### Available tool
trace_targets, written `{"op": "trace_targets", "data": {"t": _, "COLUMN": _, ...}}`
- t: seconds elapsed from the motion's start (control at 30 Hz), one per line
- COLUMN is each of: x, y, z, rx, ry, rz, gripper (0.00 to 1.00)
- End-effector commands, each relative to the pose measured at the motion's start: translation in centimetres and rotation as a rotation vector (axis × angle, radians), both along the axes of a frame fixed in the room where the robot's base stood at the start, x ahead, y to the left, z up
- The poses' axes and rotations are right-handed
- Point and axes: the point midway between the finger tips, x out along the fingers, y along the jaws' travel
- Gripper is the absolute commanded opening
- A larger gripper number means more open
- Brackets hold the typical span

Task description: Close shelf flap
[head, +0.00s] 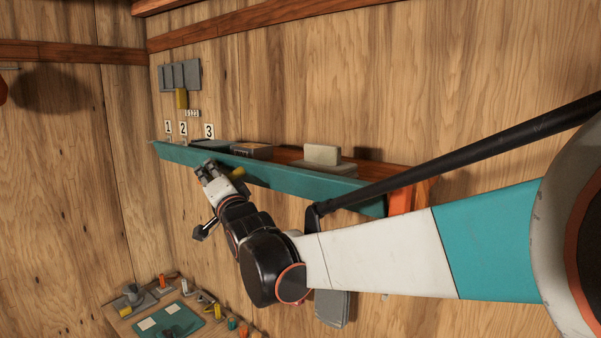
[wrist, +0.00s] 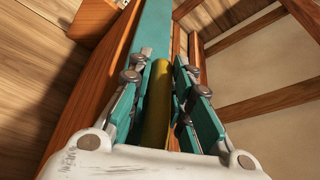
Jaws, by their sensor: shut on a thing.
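The shelf flap (head: 290,180) is a long teal board along the front edge of the wall shelf. It also runs away from me in the wrist view (wrist: 152,35). A yellow handle (head: 238,173) shows at the flap, beside my gripper. My gripper (head: 208,170) is at the flap's left part, near its lower edge. In the wrist view the yellow handle (wrist: 157,100) lies lengthwise between my teal fingers, and my gripper (wrist: 158,85) is shut on it. My fingers partly hide the handle. I cannot tell the flap's exact tilt.
On the wooden shelf (head: 285,155) stand a pale block (head: 322,155) and a dark box (head: 252,151). Number cards, including a 3 (head: 209,131), stand at the left. Below left is a bench with a teal mat (head: 180,318). A black bar (head: 460,150) crosses at right.

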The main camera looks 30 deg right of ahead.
Motion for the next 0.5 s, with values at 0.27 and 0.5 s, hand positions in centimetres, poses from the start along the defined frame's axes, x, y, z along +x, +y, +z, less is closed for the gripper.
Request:
{"op": "trace_targets", "data": {"t": 0.27, "x": 0.0, "y": -0.5, "z": 1.6, "rx": 0.203, "ry": 0.081, "rz": 0.001, "gripper": 0.00}}
{"op": "trace_targets", "data": {"t": 0.5, "x": 0.2, "y": -0.9, "z": 2.1, "rx": 0.305, "ry": 0.124, "rz": 0.000, "gripper": 0.00}}
